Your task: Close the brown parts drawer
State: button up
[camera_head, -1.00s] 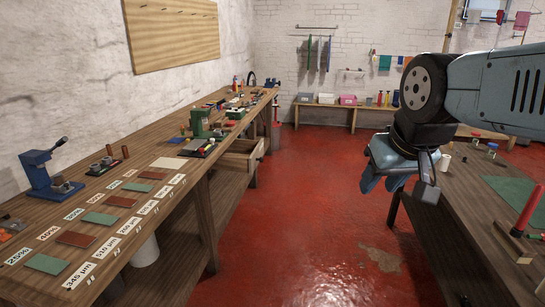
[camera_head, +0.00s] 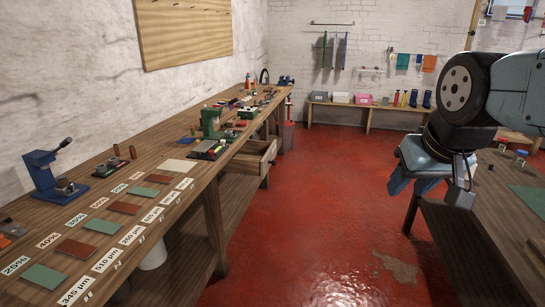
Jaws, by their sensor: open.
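The brown parts drawer (camera_head: 266,164) is wooden and stands pulled out from under the left workbench, partway down its length. Its front faces the red floor aisle, and a little of its inside shows. My gripper (camera_head: 423,188) is at the right of the view, over the near-left edge of the right-hand table and far from the drawer. It is open with nothing seen between its fingers. The fingertips point down and are partly hidden by one another.
The long left workbench (camera_head: 190,168) carries a blue press (camera_head: 46,170), a green machine (camera_head: 211,124) and several sample plates. The right-hand table (camera_head: 490,235) stands under my arm. The red floor (camera_head: 315,215) between them is clear. A low shelf (camera_head: 370,108) lines the back wall.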

aim_at(254, 158)
jog(key=z, duration=0.05)
jog(key=i, duration=1)
jog(key=u, duration=0.65)
jog(key=k, duration=1.15)
jog(key=z, duration=0.5)
jog(key=i, duration=1.8)
jog(key=u, duration=0.8)
jog(key=i, duration=0.3)
jog(key=z, duration=0.05)
